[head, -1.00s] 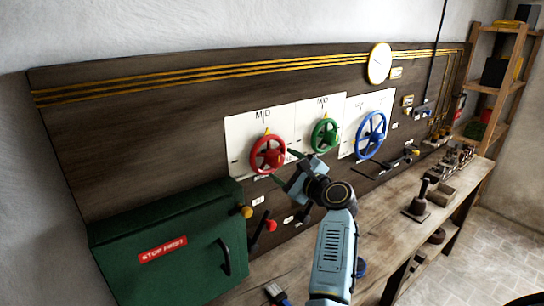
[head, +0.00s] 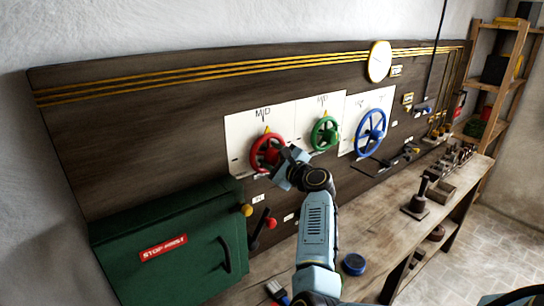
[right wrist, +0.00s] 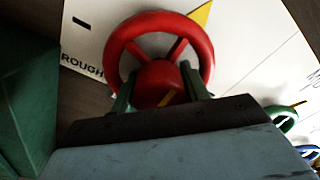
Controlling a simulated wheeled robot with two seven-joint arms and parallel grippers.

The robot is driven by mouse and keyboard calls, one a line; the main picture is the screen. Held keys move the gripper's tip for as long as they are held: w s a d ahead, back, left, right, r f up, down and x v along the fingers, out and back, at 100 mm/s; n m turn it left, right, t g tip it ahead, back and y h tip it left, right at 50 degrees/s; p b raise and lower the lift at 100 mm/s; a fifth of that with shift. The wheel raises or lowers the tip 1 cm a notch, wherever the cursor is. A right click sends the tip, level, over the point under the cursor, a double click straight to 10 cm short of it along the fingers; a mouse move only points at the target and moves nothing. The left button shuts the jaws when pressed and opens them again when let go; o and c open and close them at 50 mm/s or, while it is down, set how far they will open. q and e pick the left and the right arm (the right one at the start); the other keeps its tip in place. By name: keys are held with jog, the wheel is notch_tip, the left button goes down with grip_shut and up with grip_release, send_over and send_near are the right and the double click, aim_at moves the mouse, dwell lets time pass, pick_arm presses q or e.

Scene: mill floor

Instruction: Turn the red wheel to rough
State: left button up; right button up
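The red wheel (head: 256,160) is mounted on a white plate on the dark board. Its yellow pointer (head: 267,130) points up at the MID mark. In the right wrist view the red wheel (right wrist: 204,50) fills the upper middle, with the word ROUGH (right wrist: 82,66) to its left and the yellow pointer (right wrist: 202,14) at upper right. My right gripper (head: 277,163) is at the wheel's lower right. In the wrist view my right gripper (right wrist: 158,88) has its fingers apart, one on each side of the red hub; firm contact cannot be told. My left gripper is not in view.
A green wheel (head: 314,136) and a blue wheel (head: 360,139) are to the right. A green STOP FIRST cabinet (head: 190,268) juts out at lower left. A red knob (head: 271,223) and a yellow knob (head: 247,210) stick out below. The wooden bench (head: 385,230) carries several tools.

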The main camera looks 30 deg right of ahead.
jog(key=c, duration=0.5)
jog(key=shift+n, duration=0.3)
jog(key=n+b, duration=0.2)
jog(key=n, duration=0.1)
jog(key=shift+f+n, duration=0.1)
jog(key=shift+n, duration=0.2)
jog(key=n+b, duration=0.2)
jog(key=n, duration=0.2)
jog(key=shift+n, duration=0.3)
jog(key=n+b, duration=0.2)
jog(key=n, duration=0.2)
jog(key=shift+n, duration=0.3)
jog(key=shift+r+n+b, duration=0.15)
jog(key=shift+n+b, duration=0.1)
jog(key=shift+n, duration=0.95)
jog(key=shift+r+n+b, duration=0.1)
jog(key=shift+n+b, duration=0.15)
jog(key=shift+n, duration=0.95)
jog(key=shift+y, duration=0.3)
